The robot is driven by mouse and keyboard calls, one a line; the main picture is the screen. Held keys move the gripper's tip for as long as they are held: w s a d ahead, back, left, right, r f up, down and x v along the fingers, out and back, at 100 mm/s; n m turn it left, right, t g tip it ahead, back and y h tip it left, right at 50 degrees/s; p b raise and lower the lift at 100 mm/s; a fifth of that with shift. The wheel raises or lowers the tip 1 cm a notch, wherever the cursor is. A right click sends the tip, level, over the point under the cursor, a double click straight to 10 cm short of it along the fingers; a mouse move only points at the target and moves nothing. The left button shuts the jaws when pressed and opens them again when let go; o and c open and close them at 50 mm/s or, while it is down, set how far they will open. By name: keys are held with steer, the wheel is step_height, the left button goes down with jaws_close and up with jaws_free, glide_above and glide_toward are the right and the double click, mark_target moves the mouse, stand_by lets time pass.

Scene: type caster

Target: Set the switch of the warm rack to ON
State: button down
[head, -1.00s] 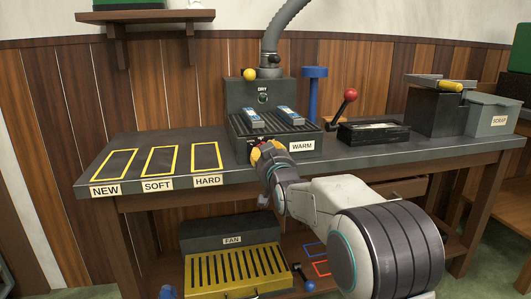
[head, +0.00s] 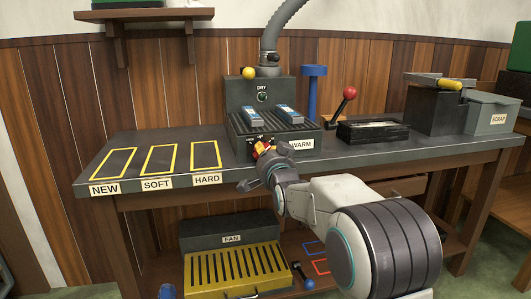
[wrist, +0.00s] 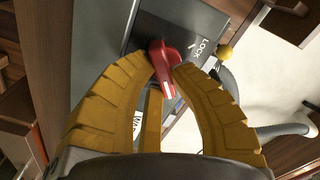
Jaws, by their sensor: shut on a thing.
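The warm rack (head: 285,128) is a dark grey box with a slatted top and a WARM label, on the bench. Its red switch handle (wrist: 162,58) sits on the front face, with a LOCK label beside it in the wrist view. My gripper (head: 262,151) is at the left part of the rack's front. In the wrist view its yellow fingers (wrist: 169,74) are shut on the red handle, one on each side. Small markings show above the handle in the head view, but I cannot read its setting. The fingers hide part of the switch.
Two blue-and-white items (head: 286,114) lie on the rack's slats. Behind it is a DRY unit (head: 242,92) with a hose. A red-knobbed lever (head: 348,94) stands at the right. Marked NEW, SOFT and HARD spaces (head: 159,160) at the left are empty.

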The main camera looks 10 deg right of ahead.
steer(key=shift+a+m, duration=0.15)
steer(key=shift+m, duration=0.15)
steer(key=shift+r, duration=0.1)
steer(key=c, duration=1.3)
jaws_free()
steer(key=shift+o, duration=1)
steer(key=shift+f, duration=0.2)
steer(key=shift+s, duration=0.1)
steer(key=s, duration=0.7)
steer(key=shift+s+r, duration=0.25)
steer(key=shift+s, duration=0.15)
